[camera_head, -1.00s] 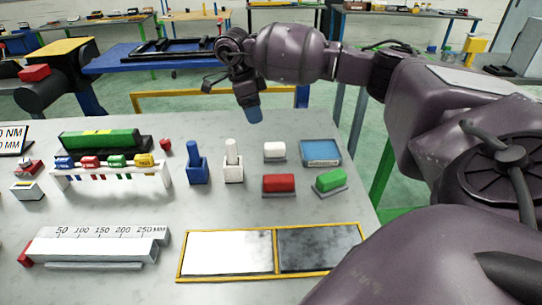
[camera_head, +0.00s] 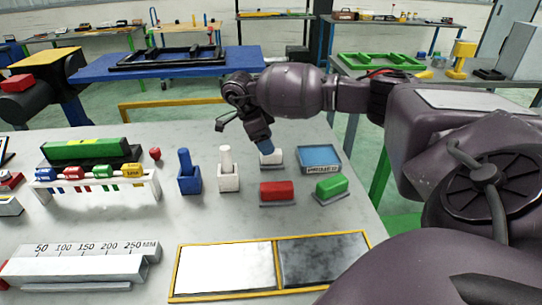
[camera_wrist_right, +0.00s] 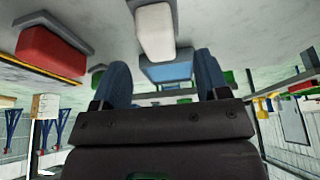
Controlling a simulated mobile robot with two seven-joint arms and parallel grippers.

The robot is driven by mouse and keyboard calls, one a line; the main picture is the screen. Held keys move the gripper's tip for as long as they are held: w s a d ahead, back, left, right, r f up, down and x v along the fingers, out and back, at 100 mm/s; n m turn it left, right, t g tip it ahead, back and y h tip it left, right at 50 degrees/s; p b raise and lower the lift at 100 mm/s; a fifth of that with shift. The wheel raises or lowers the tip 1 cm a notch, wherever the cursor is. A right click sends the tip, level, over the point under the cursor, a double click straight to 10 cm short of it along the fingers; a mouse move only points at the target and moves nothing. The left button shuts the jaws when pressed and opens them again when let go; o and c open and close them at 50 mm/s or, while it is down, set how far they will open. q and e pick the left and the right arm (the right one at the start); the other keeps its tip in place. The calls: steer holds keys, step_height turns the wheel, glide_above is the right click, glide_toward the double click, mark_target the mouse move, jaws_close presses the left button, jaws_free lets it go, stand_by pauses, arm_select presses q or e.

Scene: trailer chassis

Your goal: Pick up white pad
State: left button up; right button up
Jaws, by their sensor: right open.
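The white pad (camera_head: 271,157) is a small white block on a grey base on the table, behind the red block and left of the blue tray. In the right wrist view the white pad (camera_wrist_right: 155,30) lies ahead of the fingers, roughly between their lines. My right gripper (camera_head: 264,146) is just above and behind the white pad in the head view, its blue fingertips partly covering it. In the wrist view my right gripper (camera_wrist_right: 162,78) has its two blue fingers apart with nothing between them. Contact with the pad cannot be told.
Close by are a red block (camera_head: 277,191), a green block (camera_head: 332,186), a blue tray (camera_head: 321,168), a white holder (camera_head: 228,178) and a blue holder (camera_head: 189,181). A yellow-framed white and dark panel (camera_head: 275,240) lies in front.

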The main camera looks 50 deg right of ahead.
steer(key=x, duration=0.4)
steer(key=shift+s+f, duration=0.1)
steer(key=shift+f, duration=0.25)
steer(key=c, duration=1.1)
steer(key=shift+r, duration=0.55)
step_height(320, 180, up, 19)
steer(key=p, duration=0.1)
steer(key=shift+p, duration=0.35)
